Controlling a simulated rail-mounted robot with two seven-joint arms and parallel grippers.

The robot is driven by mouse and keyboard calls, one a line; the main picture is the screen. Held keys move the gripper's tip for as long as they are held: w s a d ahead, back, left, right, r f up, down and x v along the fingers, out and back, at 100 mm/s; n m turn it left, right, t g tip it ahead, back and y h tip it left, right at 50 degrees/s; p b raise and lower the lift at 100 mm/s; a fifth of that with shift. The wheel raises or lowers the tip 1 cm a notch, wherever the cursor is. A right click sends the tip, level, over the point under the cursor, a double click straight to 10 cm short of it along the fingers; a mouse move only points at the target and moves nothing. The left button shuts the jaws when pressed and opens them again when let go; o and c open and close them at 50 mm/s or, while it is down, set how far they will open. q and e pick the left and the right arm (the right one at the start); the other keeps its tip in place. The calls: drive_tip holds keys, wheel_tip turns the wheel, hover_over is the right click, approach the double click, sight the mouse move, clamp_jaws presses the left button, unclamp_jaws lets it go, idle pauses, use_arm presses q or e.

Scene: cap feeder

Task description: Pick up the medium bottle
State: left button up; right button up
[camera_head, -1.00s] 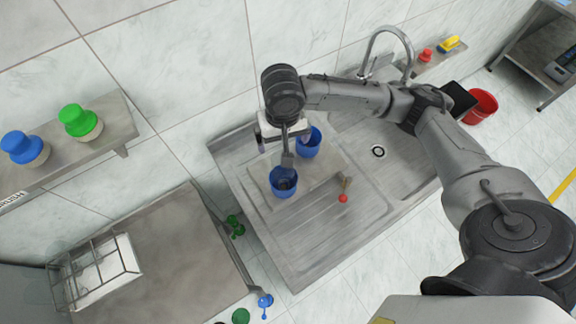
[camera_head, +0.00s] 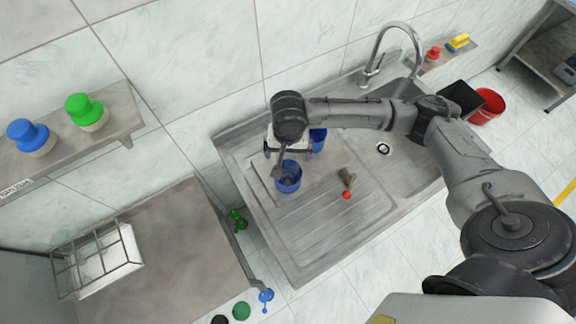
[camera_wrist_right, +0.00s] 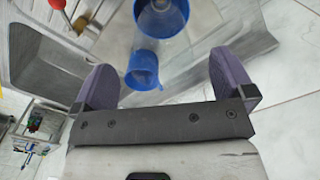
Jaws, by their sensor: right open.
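Two blue-rimmed open vessels stand upright on a pale board on the sink's drainboard. The front one (camera_head: 288,178) is open at the top in the head view. The rear one (camera_head: 319,138) is partly hidden behind my right gripper (camera_head: 287,151). In the right wrist view, a larger blue-rimmed vessel (camera_wrist_right: 160,22) is at the top and a smaller blue one (camera_wrist_right: 142,78) is below it. I cannot tell which is the medium bottle. My right gripper (camera_wrist_right: 162,65) is open, with the smaller vessel showing between its fingers; contact is not visible. My left gripper is not in view.
A red-tipped object (camera_head: 347,193) lies right of the board. The faucet (camera_head: 380,48) rises behind the sink. A shelf (camera_head: 120,117) on the left holds a blue-capped bottle (camera_head: 32,138) and a green-capped bottle (camera_head: 86,112). A wire rack (camera_head: 100,265) sits on the left table.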

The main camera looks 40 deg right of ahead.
sight(288, 169)
drive_tip(key=shift+w+d+f, duration=0.1)
drive_tip(key=shift+f, duration=2.55)
drive_tip(key=shift+c, duration=0.2)
